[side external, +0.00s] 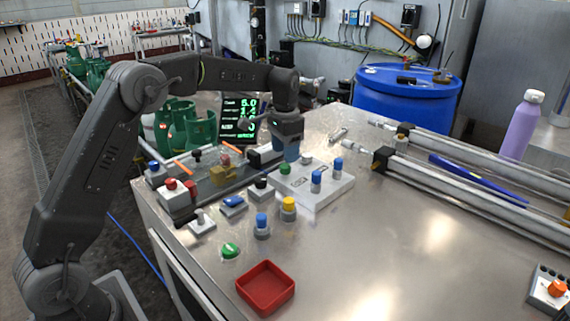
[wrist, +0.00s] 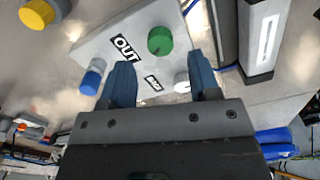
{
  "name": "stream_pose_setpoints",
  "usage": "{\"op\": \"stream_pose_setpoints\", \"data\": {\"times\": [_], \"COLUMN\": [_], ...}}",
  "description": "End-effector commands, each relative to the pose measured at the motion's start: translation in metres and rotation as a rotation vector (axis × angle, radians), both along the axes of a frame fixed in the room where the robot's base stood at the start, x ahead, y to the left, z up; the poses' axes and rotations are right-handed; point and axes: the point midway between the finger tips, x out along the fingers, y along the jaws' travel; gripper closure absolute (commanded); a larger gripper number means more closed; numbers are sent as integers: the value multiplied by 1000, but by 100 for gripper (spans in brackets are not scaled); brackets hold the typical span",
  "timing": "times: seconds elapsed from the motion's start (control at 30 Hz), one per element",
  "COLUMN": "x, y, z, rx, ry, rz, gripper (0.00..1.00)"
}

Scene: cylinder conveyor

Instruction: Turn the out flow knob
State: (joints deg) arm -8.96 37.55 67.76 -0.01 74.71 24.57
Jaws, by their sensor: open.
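The pale control box (side external: 318,193) sits on the metal table under my gripper (side external: 289,150). It carries a green knob (side external: 285,168) and two blue-topped knobs (side external: 316,180). In the wrist view the box (wrist: 97,48) shows an "OUT" label (wrist: 125,48) between the green knob (wrist: 160,41) and a blue knob (wrist: 92,77). I cannot tell which knob that label belongs to. My gripper (wrist: 159,60) is open and empty. Its blue fingers are spread, with the green knob beyond the gap between them. Contact cannot be judged.
Several buttons and switches stand left of the box, including a yellow one (side external: 289,206). A red tray (side external: 265,288) lies near the front edge. Metal rails (side external: 450,150) cross the right back, and a blue barrel (side external: 407,98) stands behind.

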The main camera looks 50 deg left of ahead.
Motion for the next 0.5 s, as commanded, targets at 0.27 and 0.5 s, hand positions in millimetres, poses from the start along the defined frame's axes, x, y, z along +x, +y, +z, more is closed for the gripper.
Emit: {"op": "stream_pose_setpoints", "data": {"times": [0.27,0.5], "x": [0,0], "y": [0,0], "z": [-38,-45], "rx": [0,0], "ry": [2,-1], "rz": [0,0], "gripper": [44,44]}}
